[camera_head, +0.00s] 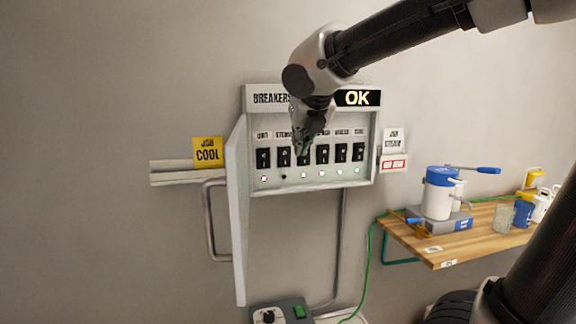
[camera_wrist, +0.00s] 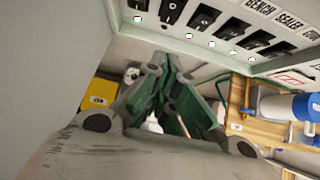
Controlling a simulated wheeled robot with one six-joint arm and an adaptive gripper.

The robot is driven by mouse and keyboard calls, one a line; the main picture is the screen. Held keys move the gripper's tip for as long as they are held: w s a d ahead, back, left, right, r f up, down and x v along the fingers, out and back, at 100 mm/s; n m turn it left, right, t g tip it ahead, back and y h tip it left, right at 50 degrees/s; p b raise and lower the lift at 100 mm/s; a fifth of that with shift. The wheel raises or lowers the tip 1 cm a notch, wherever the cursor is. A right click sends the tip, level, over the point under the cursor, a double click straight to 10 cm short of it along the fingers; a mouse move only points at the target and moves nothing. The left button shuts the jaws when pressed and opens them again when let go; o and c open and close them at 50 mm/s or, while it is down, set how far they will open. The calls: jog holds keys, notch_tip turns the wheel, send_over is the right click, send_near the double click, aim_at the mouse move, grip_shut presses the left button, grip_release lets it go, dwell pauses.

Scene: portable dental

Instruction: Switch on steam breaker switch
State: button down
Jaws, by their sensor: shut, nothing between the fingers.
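The open breaker box (camera_head: 312,186) hangs on the wall with a row of black switches under printed labels. The steam switch (camera_head: 284,157) is second from the left, and its lamp (camera_head: 284,177) is dark while the other lamps glow green. The steam switch also shows at the top of the wrist view (camera_wrist: 170,11). My gripper (camera_head: 302,150) is shut and empty in front of the panel, overlapping the third switch and its label, just right of the steam switch. Whether it touches the panel cannot be told. An OK display (camera_head: 358,98) is lit above.
The box door (camera_head: 239,215) hangs open at the left, with a grey handle (camera_head: 212,222) beside it. A yellow JOB COOL sign (camera_head: 208,150) is on the wall. At right, a wooden shelf (camera_head: 470,238) holds a blue-and-white device (camera_head: 438,192) and cups. A grey box (camera_head: 280,313) sits below.

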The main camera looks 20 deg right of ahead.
aim_at(288, 165)
jog(key=x, duration=0.4)
jog(key=w+x, duration=0.1)
jog(key=x, duration=0.3)
jog(key=r+x, duration=0.1)
jog(key=x, duration=0.3)
jog(key=shift+w+f, duration=0.1)
jog(key=shift+w, duration=0.3)
jog(key=shift+w+f, duration=0.1)
jog(key=shift+w, duration=0.25)
jog(key=shift+w+f, duration=0.25)
jog(key=shift+w, duration=0.15)
jog(key=shift+r, duration=0.1)
